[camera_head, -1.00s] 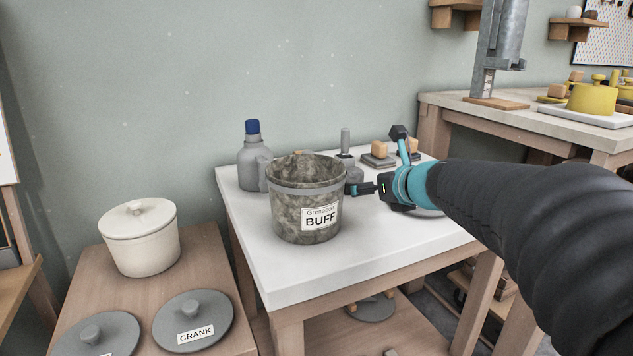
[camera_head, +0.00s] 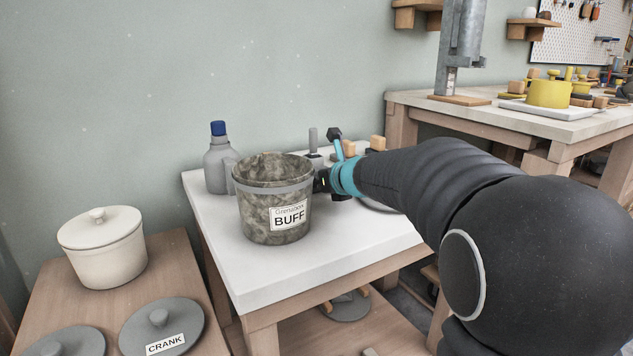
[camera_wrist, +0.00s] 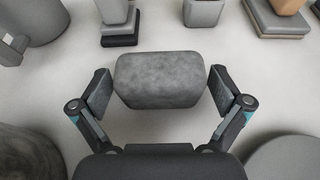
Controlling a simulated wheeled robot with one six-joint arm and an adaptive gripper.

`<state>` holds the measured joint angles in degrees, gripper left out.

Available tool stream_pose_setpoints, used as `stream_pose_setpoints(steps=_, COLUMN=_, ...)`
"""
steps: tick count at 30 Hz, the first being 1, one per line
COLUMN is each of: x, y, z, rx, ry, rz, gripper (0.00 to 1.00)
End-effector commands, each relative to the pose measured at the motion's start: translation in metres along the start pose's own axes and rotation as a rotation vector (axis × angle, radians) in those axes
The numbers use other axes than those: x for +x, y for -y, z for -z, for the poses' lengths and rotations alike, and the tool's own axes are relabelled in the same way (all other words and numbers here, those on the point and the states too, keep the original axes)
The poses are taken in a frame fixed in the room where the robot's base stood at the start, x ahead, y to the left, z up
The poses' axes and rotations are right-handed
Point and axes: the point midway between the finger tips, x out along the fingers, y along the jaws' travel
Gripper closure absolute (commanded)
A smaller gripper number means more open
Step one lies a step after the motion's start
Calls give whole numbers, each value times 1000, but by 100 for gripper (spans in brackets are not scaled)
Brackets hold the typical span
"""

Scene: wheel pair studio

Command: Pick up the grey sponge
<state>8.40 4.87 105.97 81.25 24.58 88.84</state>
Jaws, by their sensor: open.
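The grey sponge (camera_wrist: 160,80) is a rounded, mottled block on the white tabletop in the wrist view. My gripper (camera_wrist: 159,90) is open, with one finger on each side of the sponge. The left finger is close to the sponge's left end; a small gap shows at the right. I cannot tell whether either finger touches it. In the head view my gripper (camera_head: 322,180) is mostly hidden behind the mottled bucket marked BUFF (camera_head: 275,205) and my own wrist, and the sponge is hidden there.
A grey bottle with a blue cap (camera_head: 220,165) stands behind the bucket on the white table (camera_head: 285,265). Grey blocks (camera_wrist: 118,25) and a wood-topped block (camera_wrist: 280,15) stand beyond the sponge. A round grey item (camera_wrist: 285,160) lies at lower right.

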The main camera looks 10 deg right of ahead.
Motion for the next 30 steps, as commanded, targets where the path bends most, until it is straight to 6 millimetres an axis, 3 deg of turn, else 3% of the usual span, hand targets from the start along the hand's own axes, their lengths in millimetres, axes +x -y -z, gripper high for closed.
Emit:
stream_pose_setpoints(steps=5, x=0, y=0, z=0, rx=0, ry=0, rz=0, gripper=0)
stream_pose_setpoints(steps=12, x=0, y=0, z=0, rx=0, ry=0, rz=0, gripper=52)
stream_pose_setpoints(steps=23, x=-1, y=0, z=-2, rx=-1, ry=0, rz=0, gripper=52)
stream_pose_setpoints(steps=30, x=-10, y=0, z=-24, rx=-1, ry=2, rz=1, gripper=52)
